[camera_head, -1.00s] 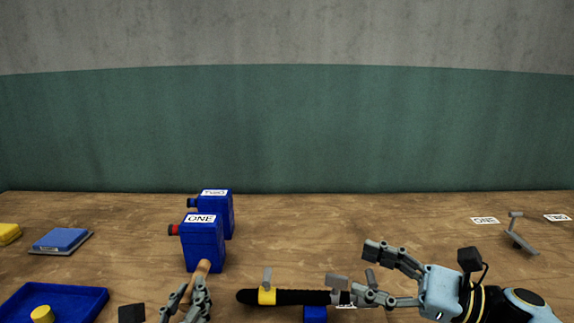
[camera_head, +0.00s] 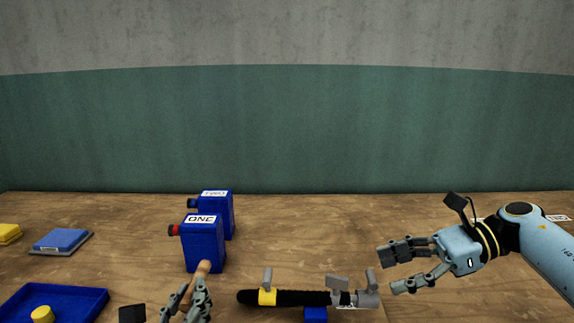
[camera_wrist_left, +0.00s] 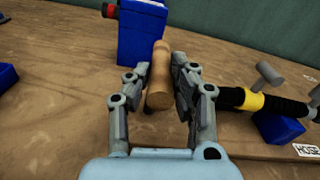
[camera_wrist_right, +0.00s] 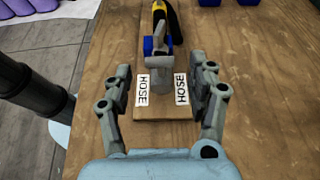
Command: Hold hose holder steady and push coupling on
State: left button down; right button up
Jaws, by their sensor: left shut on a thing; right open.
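The black hose (camera_head: 300,298) with a yellow band (camera_head: 267,297) lies level on a blue support (camera_head: 315,314) near the table's front edge. A grey coupling (camera_head: 368,299) with an upright lever sits at the hose's right end; it also shows in the right wrist view (camera_wrist_right: 158,76). My left gripper (camera_head: 188,300) is shut on a tan wooden handle (camera_wrist_left: 159,80), left of the hose. Whether the handle joins the holder is hidden. My right gripper (camera_head: 388,271) is open and empty, right of the coupling and apart from it.
Blue containers ONE (camera_head: 203,248) and TWO (camera_head: 229,215) stand behind my left gripper. A blue tray (camera_head: 80,297) with a yellow knob (camera_head: 42,314) lies at left, with a blue block (camera_head: 60,239) beyond. HOSE labels (camera_wrist_right: 182,89) flank the coupling. The table's middle is clear.

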aim_at(374, 276)
jog(key=shift+x, duration=2.4)
jog(key=shift+s, duration=0.1)
grip_shut()
